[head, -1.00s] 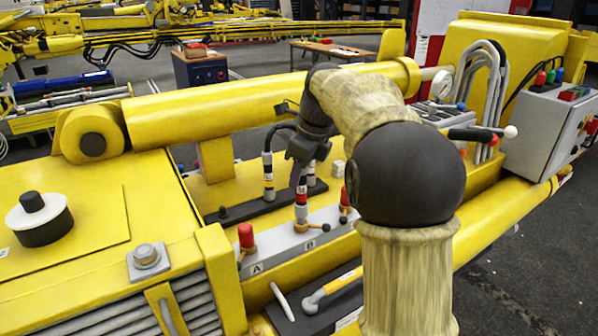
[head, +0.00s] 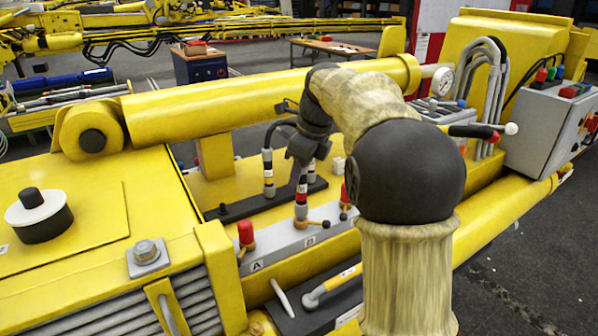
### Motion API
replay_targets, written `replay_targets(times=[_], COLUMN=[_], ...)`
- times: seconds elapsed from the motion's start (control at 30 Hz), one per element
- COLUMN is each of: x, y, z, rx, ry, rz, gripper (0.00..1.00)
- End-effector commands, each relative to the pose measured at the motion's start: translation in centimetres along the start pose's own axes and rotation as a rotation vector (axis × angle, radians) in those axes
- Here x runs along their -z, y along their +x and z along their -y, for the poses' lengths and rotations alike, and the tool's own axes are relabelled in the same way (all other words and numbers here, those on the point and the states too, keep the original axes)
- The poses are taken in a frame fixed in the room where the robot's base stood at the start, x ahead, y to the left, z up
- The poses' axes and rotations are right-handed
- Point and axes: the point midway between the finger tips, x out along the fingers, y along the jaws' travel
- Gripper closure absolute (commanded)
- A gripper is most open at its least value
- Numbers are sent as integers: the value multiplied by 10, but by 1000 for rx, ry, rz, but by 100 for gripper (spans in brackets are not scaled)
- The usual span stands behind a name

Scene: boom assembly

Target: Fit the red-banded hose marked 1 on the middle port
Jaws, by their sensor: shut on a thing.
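The red-banded hose (head: 301,197) with a white label stands upright at the middle port, B (head: 301,223), on the grey manifold block. Its lower end meets the port's fitting; I cannot tell how far it is seated. My gripper (head: 301,172) is shut on the hose from above, and the dark wrist hides its upper part. The digit on the label is too small to read. Port A (head: 246,243), left, and the right port (head: 345,200) carry red caps.
Two other banded hoses, one nearer (head: 268,175) and one partly behind my gripper (head: 311,172), stand on a dark rail (head: 245,207) behind the block. A yellow boom cylinder (head: 240,105) runs above. A yellow-handled tool (head: 330,285) lies in front.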

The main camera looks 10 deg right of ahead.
Motion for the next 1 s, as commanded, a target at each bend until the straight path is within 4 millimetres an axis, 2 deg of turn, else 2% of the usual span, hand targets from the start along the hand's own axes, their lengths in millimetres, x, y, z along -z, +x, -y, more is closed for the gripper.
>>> replay_targets(times=[0.9,0.93,1.0], x=[4,4,4], y=[14,14,14], z=[0,0,0], rx=[1,1,1], ry=[0,0,0], rz=[1,1,1], gripper=[100,72,58])
